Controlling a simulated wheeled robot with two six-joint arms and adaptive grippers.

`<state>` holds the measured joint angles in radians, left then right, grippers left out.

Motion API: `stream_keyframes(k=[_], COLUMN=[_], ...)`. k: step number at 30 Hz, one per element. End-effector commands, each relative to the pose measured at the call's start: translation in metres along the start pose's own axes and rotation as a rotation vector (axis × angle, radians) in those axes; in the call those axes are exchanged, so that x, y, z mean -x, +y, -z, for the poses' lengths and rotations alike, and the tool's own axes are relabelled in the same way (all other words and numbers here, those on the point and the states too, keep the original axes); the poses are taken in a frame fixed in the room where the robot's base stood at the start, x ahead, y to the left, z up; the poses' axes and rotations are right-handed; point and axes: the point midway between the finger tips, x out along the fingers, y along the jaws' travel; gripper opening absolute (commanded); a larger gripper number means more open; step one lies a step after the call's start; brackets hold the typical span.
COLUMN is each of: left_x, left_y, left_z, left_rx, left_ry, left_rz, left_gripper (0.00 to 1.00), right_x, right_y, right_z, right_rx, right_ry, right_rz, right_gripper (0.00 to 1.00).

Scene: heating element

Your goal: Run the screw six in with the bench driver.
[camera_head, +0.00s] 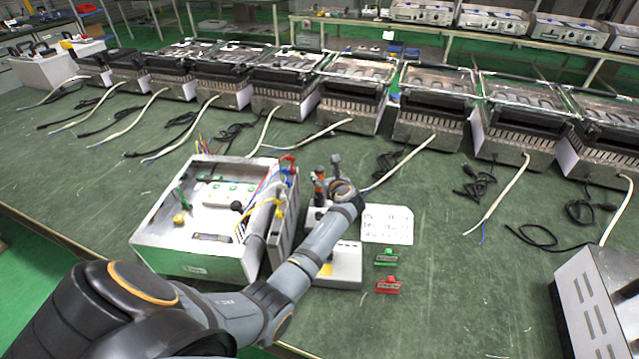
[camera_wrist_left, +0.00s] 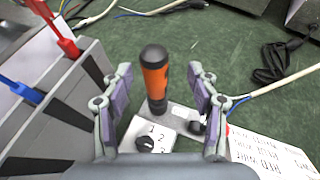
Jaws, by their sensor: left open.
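The bench driver (camera_head: 319,187), with its orange and black handle, stands upright on a pale stand. In the left wrist view the driver handle (camera_wrist_left: 155,78) shows between the two fingers of my left gripper (camera_wrist_left: 160,92). The fingers are apart with a gap on each side, and the handle is not gripped. A dial (camera_wrist_left: 150,144) with numbers sits on the stand in front of the handle. In the head view my left gripper (camera_head: 338,170) is beside the driver. Screw six cannot be made out. My right gripper is not in view.
An open pale metal housing (camera_head: 150,232) with coloured wires stands left of my left arm. A white printed card (camera_head: 388,224) and green (camera_head: 386,257) and red (camera_head: 389,286) label holders lie to the right. A row of heater units (camera_head: 433,108) with cables lines the back.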

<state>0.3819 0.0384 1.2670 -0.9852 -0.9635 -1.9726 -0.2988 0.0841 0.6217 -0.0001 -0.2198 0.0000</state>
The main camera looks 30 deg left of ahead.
Motion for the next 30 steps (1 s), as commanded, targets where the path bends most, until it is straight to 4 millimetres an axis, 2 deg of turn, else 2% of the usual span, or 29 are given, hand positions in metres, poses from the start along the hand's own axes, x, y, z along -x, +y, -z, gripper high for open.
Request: stream_keyframes(k=[6, 9, 17, 30], left_x=[-0.036, -0.047, -0.049, -0.049], left_y=[0.008, 0.007, 0.007, 0.007], left_z=[-0.005, -0.005, -0.006, -0.006], left_rx=[-0.001, -0.001, 0.000, 0.000], left_ry=[-0.002, -0.001, 0.000, 0.000], left_rz=[-0.003, -0.001, -0.001, -0.001], left_gripper=[0.60, 0.60, 0.58, 0.00], right_x=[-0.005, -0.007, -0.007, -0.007], right_y=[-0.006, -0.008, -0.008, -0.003], right_z=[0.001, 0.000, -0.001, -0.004], right_rx=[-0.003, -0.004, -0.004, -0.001], right_ry=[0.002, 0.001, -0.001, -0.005], right_rz=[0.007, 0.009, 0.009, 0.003], right_gripper=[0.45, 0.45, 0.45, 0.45])
